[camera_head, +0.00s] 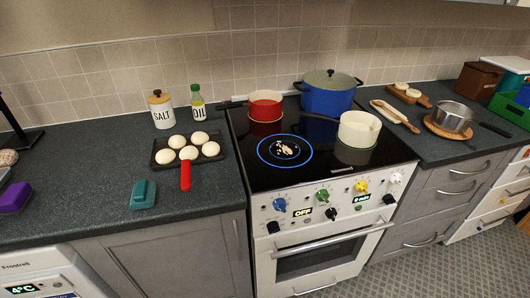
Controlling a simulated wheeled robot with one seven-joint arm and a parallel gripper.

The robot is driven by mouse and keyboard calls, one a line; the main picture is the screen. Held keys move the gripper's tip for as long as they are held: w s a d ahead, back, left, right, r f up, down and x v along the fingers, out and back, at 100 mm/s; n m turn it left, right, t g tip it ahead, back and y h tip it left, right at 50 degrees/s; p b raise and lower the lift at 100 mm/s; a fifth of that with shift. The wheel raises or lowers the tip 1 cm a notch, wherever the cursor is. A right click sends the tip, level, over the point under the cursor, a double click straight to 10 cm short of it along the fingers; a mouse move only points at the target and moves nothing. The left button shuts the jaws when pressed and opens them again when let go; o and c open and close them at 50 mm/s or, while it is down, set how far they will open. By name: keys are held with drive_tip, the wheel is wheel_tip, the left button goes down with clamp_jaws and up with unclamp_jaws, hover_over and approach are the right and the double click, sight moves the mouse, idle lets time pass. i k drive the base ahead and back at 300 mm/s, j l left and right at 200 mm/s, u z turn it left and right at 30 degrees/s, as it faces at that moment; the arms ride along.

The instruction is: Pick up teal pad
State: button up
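The teal pad (143,194) lies on the dark speckled counter (90,215) left of the stove, close to the counter's front edge. It is a small block with a raised part on top, and nothing covers it. It sits apart from the dark tray of round white dough pieces to its right. My gripper is not in view.
A purple block (14,197) lies far left. Pots stand on the stove (320,160).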

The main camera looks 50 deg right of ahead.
sight(144, 194)
drive_tip(key=i+j+z, duration=0.2)
drive_tip(key=z, duration=0.25)
drive_tip(key=i+j+z, duration=0.1)
drive_tip(key=j+z, duration=0.35)
